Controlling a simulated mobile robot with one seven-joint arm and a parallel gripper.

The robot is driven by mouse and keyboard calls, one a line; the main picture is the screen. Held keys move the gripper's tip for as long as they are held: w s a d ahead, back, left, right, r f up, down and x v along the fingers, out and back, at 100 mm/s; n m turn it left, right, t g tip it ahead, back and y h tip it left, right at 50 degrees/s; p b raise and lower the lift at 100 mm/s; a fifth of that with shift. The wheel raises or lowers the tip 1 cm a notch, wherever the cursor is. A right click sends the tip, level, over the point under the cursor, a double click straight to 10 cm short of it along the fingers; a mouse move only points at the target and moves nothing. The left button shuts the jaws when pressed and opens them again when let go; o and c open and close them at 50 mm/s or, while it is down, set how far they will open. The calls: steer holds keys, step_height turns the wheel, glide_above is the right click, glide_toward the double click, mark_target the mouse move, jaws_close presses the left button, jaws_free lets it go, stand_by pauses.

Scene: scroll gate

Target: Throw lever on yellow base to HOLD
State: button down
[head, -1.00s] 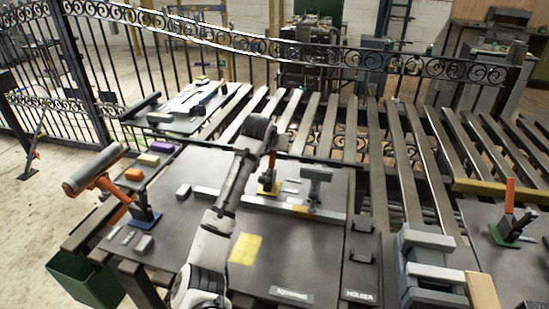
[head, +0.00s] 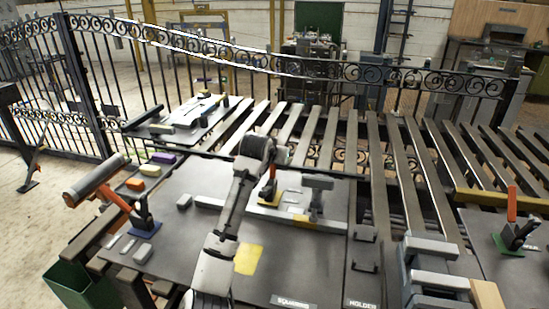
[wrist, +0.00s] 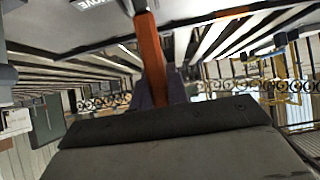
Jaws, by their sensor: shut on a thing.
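The lever on the yellow base has an orange handle (head: 272,171), and its yellow base (head: 268,195) stands on the dark tabletop (head: 195,250), beside a grey bar. My gripper (head: 270,161) is at the top of this handle, reaching over from the near side, and hides part of it. In the wrist view the orange handle (wrist: 151,55) rises from behind the dark gripper body, with my gripper (wrist: 160,92) shut on it. The fingertips are mostly hidden. I cannot read any position label at this lever.
An orange lever on a blue base (head: 143,228) stands at the left, and one on a green base (head: 510,246) at the right. A grey post (head: 317,195) stands just right of the held lever. Plates reading SQUARING and HOLDER lie at the front edge. Grey blocks stand nearby.

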steer(key=c, duration=1.4)
jaws_free()
steer(key=shift+o, duration=0.2)
steer(key=p+v, duration=0.5)
steer(key=v, duration=0.9)
steer(key=shift+p, duration=0.35)
steer(key=shift+w+a, duration=0.1)
